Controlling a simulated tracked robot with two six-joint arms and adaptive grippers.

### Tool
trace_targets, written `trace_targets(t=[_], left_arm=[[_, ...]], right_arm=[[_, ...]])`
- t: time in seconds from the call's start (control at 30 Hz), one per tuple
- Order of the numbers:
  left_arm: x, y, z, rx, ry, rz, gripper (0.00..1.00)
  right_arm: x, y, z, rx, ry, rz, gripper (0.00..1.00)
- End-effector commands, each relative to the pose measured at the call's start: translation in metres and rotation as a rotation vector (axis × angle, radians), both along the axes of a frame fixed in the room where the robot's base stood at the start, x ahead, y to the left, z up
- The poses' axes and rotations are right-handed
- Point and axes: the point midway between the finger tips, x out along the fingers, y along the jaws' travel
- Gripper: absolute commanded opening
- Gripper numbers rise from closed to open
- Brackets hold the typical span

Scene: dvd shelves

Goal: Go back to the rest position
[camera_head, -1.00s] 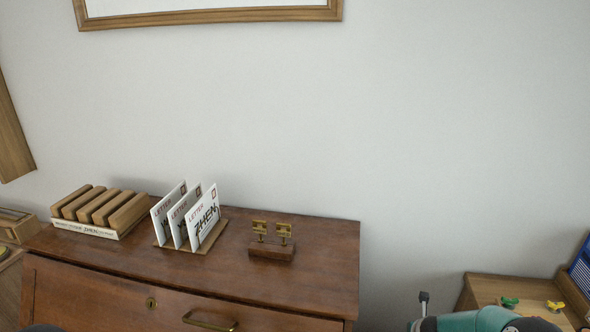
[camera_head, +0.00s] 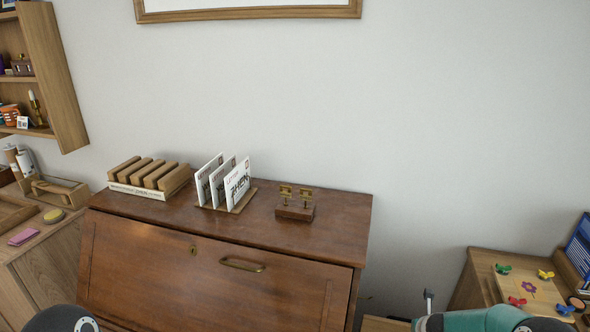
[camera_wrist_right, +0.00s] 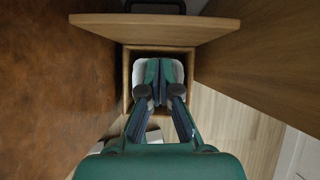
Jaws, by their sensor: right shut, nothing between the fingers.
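My right gripper (camera_wrist_right: 160,82) is shut and empty in the right wrist view, its two dark fingers together and pointing down. A wooden open-topped box (camera_wrist_right: 128,72) with a pale lining is below and around the fingertips in that picture; whether they touch it I cannot tell. In the head view my teal right arm shows at the lower right, but its fingers are out of sight. A dark rounded part, probably of my left arm, shows at the bottom left edge. My left gripper is not in view.
A brown cabinet (camera_head: 205,270) holds a letter stand (camera_head: 238,207), a wooden block rack (camera_head: 140,190) and a small brass-fitted stand (camera_head: 295,213). Wooden panels (camera_wrist_right: 255,60) close in around the right gripper.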

Motion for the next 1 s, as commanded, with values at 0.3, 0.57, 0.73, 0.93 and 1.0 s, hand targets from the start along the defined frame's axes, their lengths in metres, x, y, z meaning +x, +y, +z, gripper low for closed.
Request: trace_targets(t=[0.3, 0.57, 0.73, 0.93, 1.0], left_arm=[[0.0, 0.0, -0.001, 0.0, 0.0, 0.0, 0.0], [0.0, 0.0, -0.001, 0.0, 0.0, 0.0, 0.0], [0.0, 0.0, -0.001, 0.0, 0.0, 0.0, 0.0], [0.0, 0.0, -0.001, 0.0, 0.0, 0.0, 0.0], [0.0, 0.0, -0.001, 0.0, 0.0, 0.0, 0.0]], right_arm=[[-0.061, 0.066, -0.03, -0.076, 0.135, 0.326, 0.0], [-0.171, 0.144, -0.056, -0.304, 0.254, 1.135, 0.0], [-0.28, 0.198, -0.056, -0.521, 0.14, 2.035, 0.0], [-0.341, 0.225, -0.045, -0.76, -0.189, 2.697, 0.0], [-0.341, 0.227, -0.043, -0.843, -0.268, 2.801, 0.0]])
